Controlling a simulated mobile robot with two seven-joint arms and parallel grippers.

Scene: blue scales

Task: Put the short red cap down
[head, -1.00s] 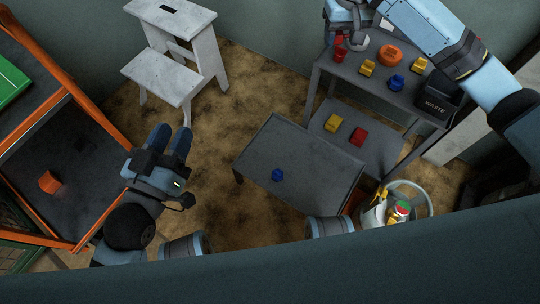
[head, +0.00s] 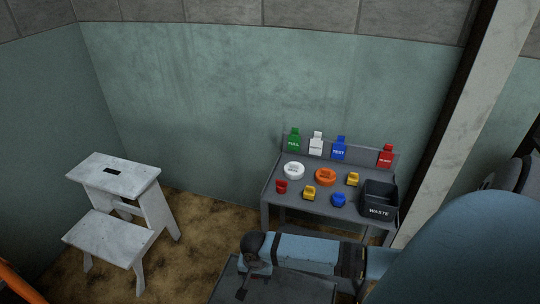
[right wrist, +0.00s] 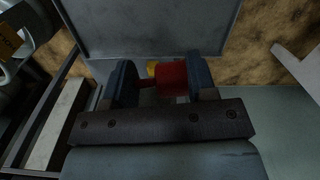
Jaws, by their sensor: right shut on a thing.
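In the right wrist view my right gripper (right wrist: 160,82) is shut on the short red cap (right wrist: 172,76). The cap's wide part lies by the right finger and a narrow red part reaches toward the left finger. In the head view my right arm reaches in from the right, low in front of the grey rack (head: 266,210); its fingers and the held cap are not clear there. A red piece (head: 281,187) stands on the rack's left side, apart from my arm. My left gripper is out of view.
On the rack are a white disc (head: 293,171), an orange disc (head: 326,177), yellow pieces (head: 309,193), a blue piece (head: 339,200) and a black WASTE bin (head: 379,198). Coloured label cards stand behind. A white step stool (head: 110,238) stands left. A yellow thing (right wrist: 152,68) shows behind the cap.

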